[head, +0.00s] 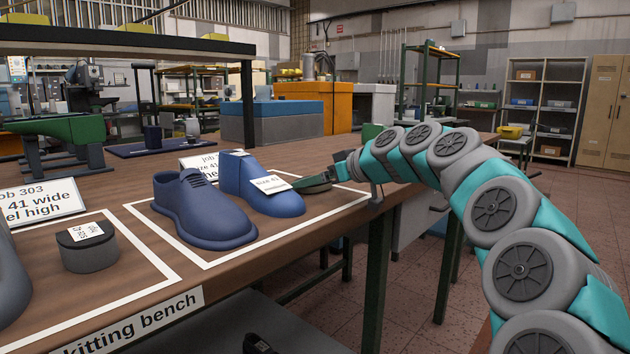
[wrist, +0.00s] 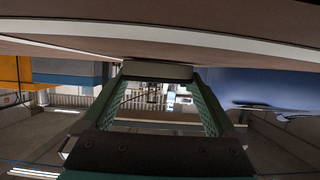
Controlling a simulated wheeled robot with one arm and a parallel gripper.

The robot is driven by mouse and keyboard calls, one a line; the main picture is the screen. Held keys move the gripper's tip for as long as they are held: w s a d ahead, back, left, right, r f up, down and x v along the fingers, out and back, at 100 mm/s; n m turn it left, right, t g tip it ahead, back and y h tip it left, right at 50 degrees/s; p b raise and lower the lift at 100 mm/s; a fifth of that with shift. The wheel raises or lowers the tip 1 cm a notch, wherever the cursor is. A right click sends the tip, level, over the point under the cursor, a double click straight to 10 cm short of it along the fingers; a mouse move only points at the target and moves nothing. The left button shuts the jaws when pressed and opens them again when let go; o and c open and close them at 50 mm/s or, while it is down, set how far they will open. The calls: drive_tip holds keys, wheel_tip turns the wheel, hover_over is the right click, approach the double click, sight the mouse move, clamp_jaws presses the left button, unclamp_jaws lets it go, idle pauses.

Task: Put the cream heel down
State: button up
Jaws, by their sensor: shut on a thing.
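The cream heel (head: 314,187) shows as a small, shaded disc at the right of the white-outlined area on the kitting bench (head: 110,185). My gripper (head: 328,180) is shut on it, reaching in low from the right. In the wrist view, the heel (wrist: 157,71) is a pale block between the two green fingertips (wrist: 158,78). The bench surface runs close along it there; I cannot tell whether they touch. A blue shoe (head: 203,208) and a blue last (head: 262,188) with a white label stand left of the heel.
A grey heel block (head: 87,247) with a label stands in the neighbouring outlined area. A job card (head: 40,201) stands behind it, and another card (head: 198,162) stands behind the shoe. The bench's right edge is close beside my gripper.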

drive_tip(key=shift+f, duration=0.15)
drive_tip(key=o, duration=1)
drive_tip(key=shift+s+d+r, duration=0.1)
drive_tip(key=shift+r, duration=0.15)
drive_tip(key=b+v, duration=0.1)
drive_tip(key=v, duration=1)
drive_tip(key=shift+s+d+r, duration=0.2)
drive_tip(key=shift+d, duration=0.05)
